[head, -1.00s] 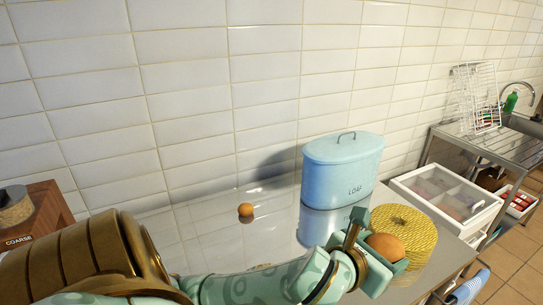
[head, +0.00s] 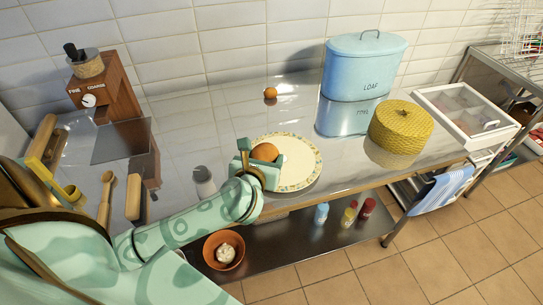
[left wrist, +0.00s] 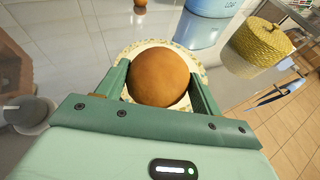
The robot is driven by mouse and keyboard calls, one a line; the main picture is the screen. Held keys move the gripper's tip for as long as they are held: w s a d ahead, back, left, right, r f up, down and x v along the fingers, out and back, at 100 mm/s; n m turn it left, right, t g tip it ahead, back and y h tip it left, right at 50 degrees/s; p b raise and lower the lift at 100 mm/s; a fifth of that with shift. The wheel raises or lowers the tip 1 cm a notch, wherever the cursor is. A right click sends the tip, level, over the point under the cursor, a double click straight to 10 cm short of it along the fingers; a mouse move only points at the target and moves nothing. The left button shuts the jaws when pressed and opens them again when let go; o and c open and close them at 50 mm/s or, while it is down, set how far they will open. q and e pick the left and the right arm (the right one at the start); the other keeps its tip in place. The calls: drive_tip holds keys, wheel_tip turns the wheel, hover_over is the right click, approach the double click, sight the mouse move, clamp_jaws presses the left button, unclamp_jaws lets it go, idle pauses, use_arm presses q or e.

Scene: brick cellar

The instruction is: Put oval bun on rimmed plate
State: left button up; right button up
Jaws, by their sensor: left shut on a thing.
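My left gripper (head: 263,155) is shut on the oval bun (head: 264,151), a smooth orange-brown bun that looks nearly round from here. The bun also shows between the two green fingers in the left wrist view (left wrist: 160,78). The rimmed plate (head: 305,160), cream with a patterned rim, is on the metal counter. The gripper and bun overlap the plate's left part in the head view. In the left wrist view the plate (left wrist: 128,52) shows behind the bun, partly hidden by it and the fingers. I cannot tell the height of the bun above it. My right gripper is not in view.
A blue loaf tin (head: 362,65) and a yellow woven basket (head: 401,127) stand right of the plate. A small brown round item (head: 270,92) lies near the wall. A wooden grinder (head: 103,85) stands at left. A lower shelf (head: 290,240) holds a bowl (head: 224,250) and jars.

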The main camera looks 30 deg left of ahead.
sight(267, 150)
use_arm(q)
drive_tip(key=x, duration=0.3)
drive_tip(key=b+x, duration=0.1)
drive_tip(key=x, duration=0.2)
drive_tip(key=shift+a+f, duration=0.25)
drive_tip(key=shift+f, duration=0.1)
drive_tip(key=w+f, duration=0.1)
drive_tip(key=w+f+b, duration=0.1)
drive_tip(key=f, duration=0.1)
drive_tip(key=w+a+f+b, duration=0.1)
drive_tip(key=shift+f, duration=0.2)
drive_tip(key=shift+w+a+f, duration=0.2)
drive_tip(key=shift+w+f, duration=0.25)
drive_tip(key=shift+w+f+b, duration=0.1)
drive_tip(key=shift+f+b, duration=0.6)
drive_tip(key=shift+f, duration=0.85)
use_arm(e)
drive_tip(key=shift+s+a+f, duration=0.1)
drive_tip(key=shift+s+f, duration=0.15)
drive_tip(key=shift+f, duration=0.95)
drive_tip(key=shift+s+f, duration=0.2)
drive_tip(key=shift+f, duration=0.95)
use_arm(q)
drive_tip(key=shift+f, duration=0.2)
drive_tip(key=o, duration=1)
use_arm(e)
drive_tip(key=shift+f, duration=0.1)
